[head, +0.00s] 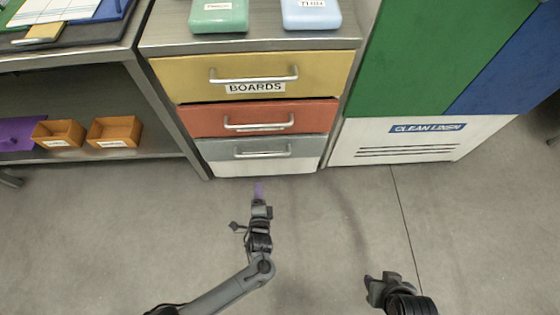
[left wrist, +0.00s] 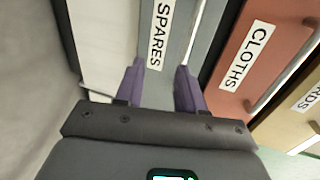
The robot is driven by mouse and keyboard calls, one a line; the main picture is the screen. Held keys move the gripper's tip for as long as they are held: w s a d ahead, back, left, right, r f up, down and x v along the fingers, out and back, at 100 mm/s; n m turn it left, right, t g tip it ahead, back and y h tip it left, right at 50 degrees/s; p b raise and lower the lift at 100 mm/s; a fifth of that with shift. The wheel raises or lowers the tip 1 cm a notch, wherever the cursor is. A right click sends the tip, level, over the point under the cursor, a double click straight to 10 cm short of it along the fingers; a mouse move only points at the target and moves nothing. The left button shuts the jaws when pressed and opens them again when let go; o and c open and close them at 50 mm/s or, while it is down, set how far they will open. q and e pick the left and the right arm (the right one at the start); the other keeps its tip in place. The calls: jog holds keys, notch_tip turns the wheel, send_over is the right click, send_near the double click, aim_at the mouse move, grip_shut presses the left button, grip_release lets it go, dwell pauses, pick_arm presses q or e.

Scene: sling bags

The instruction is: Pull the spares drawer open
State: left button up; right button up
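The grey spares drawer (head: 215,150) is the lowest labelled drawer in the cabinet and looks shut. Its bar handle (head: 262,154) runs across its front; in the left wrist view the drawer's SPARES label (left wrist: 158,35) and handle (left wrist: 195,28) show. My left gripper (head: 259,188) is in front of the cabinet, below the drawer in the head view. Its purple fingers (left wrist: 158,75) are apart with nothing between them. The handle appears beyond the right-hand finger; whether they touch is unclear. My right gripper (head: 376,285) is over the floor at lower right, its fingers not clear.
The red cloths drawer (head: 195,119) and yellow boards drawer (head: 190,79) are above, both with bar handles. A white clean linen bin (head: 400,145) stands to the right. A shelf unit (head: 110,168) with orange bins (head: 115,132) stands left. The floor in front is clear.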

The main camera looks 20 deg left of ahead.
pick_arm(q)
jog(key=t, duration=0.1)
send_near(257, 155)
jog(key=a, duration=0.1)
jog(key=b+x, duration=0.2)
jog(key=x, duration=0.1)
jog(key=b+x, duration=0.1)
jog(key=x, duration=0.2)
jog(key=d+b+x, duration=0.1)
jog(key=b+x, duration=0.1)
jog(key=x, duration=0.2)
jog(key=shift+f+b, duration=0.35)
jog(key=shift+w, duration=0.1)
pick_arm(e)
jog(key=f, duration=0.1)
jog(key=a+f, duration=0.1)
jog(key=f, duration=0.1)
jog(key=a+f, duration=0.1)
jog(key=f, duration=0.1)
jog(key=shift+w+f, duration=0.15)
jog(key=shift+w, duration=0.1)
pick_arm(q)
jog(key=shift+a, duration=0.1)
pick_arm(e)
jog(key=shift+a, duration=0.2)
pick_arm(q)
grip_shut()
